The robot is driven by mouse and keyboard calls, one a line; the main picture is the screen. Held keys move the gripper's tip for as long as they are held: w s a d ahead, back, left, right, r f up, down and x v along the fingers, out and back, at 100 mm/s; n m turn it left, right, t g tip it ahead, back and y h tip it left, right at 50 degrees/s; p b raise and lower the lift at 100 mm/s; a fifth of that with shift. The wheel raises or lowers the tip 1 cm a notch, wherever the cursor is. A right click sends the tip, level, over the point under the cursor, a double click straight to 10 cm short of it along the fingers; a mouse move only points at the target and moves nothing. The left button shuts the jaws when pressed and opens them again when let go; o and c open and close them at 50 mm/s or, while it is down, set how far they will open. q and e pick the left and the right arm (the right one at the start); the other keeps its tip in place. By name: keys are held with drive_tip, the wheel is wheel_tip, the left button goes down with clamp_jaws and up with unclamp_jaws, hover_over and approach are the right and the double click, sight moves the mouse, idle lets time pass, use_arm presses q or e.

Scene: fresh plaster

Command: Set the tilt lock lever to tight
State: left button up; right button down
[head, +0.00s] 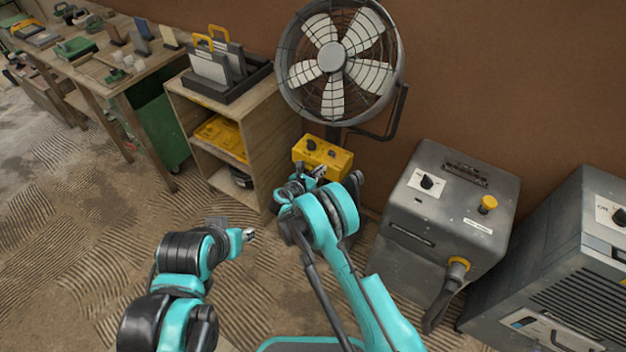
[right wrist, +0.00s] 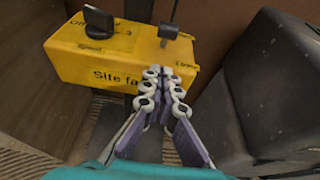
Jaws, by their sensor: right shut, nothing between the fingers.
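The yellow control box (head: 340,160) sits under the big fan and also fills the upper part of the right wrist view (right wrist: 75,65). It carries a black rotary knob (right wrist: 98,20), with "Off" and "3" beside it, and a dark lever (right wrist: 168,31) to its right. I take this lever for the tilt lock; its setting marks are too unclear to read. My right gripper (right wrist: 165,72) is shut and empty just in front of the box, below the lever in the picture, apparently apart from it. My left gripper (head: 249,235) hangs low over the floor; its fingers are too small to judge.
The caged fan (head: 332,57) stands behind the box. A grey machine (head: 450,200) stands close on the right, with another grey unit (head: 560,270) beyond. A wooden shelf (head: 245,150) stands on the left. The ridged floor at lower left is clear.

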sight(333, 155)
drive_tip(key=shift+w+d+r+b, duration=0.25)
drive_tip(key=shift+w+d+r, duration=0.25)
drive_tip(key=shift+w, duration=0.25)
drive_tip(key=shift+w+d+r+b, duration=0.25)
drive_tip(key=shift+w+d+r, duration=0.2)
drive_tip(key=shift+w, duration=0.3)
drive_tip(key=shift+w+d+r+g+p, duration=0.15)
drive_tip(key=shift+r+g+p, duration=0.15)
drive_tip(key=shift+p, duration=0.2)
drive_tip(key=g+y+p, duration=0.1)
drive_tip(key=r+g+y+p, duration=0.1)
drive_tip(key=g, duration=0.1)
drive_tip(key=shift+w+d+p, duration=0.2)
drive_tip(key=shift+w+p, duration=0.15)
drive_tip(key=shift+p, duration=0.05)
drive_tip(key=shift+w, duration=0.1)
